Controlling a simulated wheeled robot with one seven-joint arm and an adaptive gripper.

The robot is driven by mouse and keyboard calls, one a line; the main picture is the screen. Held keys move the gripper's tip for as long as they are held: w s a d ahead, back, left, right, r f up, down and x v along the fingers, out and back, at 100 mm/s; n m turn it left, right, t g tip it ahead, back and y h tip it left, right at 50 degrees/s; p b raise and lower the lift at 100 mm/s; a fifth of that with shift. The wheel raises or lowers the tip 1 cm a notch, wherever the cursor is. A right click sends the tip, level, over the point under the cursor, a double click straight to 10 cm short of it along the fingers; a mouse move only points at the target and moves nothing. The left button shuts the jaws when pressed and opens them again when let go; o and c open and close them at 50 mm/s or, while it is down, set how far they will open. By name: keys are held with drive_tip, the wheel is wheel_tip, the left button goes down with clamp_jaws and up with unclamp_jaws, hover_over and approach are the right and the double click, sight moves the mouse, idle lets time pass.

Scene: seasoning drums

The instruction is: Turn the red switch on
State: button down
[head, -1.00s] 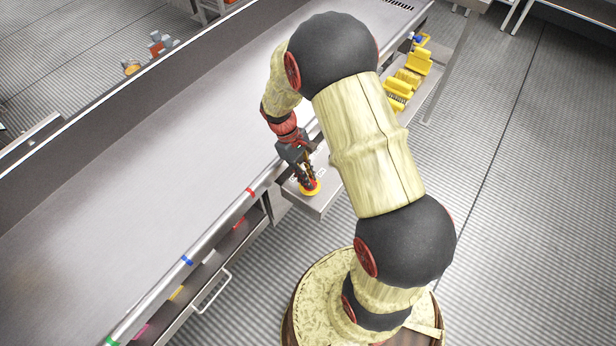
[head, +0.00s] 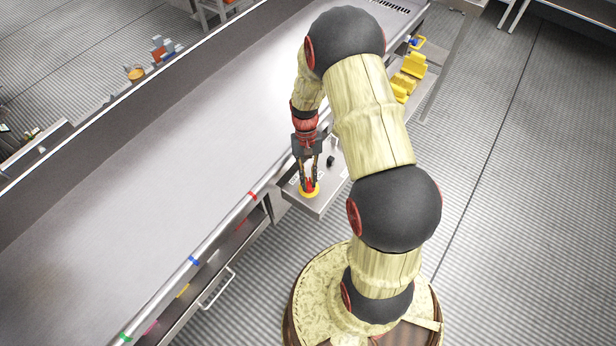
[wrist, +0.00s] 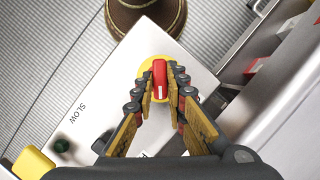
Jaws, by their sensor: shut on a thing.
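The red switch (wrist: 160,78) is a narrow red knob with a white mark, on a round yellow plate (wrist: 148,69). In the head view the red switch (head: 310,184) is partly hidden by the fingers, and the yellow plate (head: 309,194) shows below it. It sits on a light grey control panel (head: 322,207) at the table's side. My gripper (head: 310,178) comes down from above with its fingers on either side of the knob. In the wrist view my gripper (wrist: 161,82) is shut on the red switch, with the knob's top showing between the fingertips.
A dark knob (wrist: 61,145) near the word "SLOW" is on the same panel, with a yellow part (wrist: 33,163) beside it. The long metal table (head: 150,200) is mostly bare. Yellow holders (head: 412,65) are behind the panel. A drawer handle (head: 217,288) sticks out in front.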

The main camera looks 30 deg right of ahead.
drive_tip(key=m+p, duration=0.1)
drive_tip(key=m, duration=0.1)
drive_tip(key=s+m+t+y, duration=0.1)
drive_tip(key=m, duration=0.1)
drive_tip(key=shift+f+m+y+p, duration=0.2)
drive_tip(key=shift+m+y+p, duration=0.1)
drive_tip(key=shift+m+p, duration=0.1)
drive_tip(key=shift+s+f+m+t+y+p, duration=0.1)
drive_tip(key=shift+m+t+y+p, duration=0.35)
drive_tip(key=shift+m, duration=1.35)
drive_tip(key=shift+t, duration=0.25)
drive_tip(key=c, duration=1.8)
unclamp_jaws()
drive_tip(key=shift+w+d+r, duration=0.15)
drive_tip(key=shift+w+r, duration=0.1)
drive_tip(key=shift+w, duration=0.1)
drive_tip(key=shift+w+d+r, duration=0.1)
drive_tip(key=shift+d+r, duration=0.05)
drive_tip(key=shift+r, duration=0.2)
drive_tip(key=v, duration=1.1)
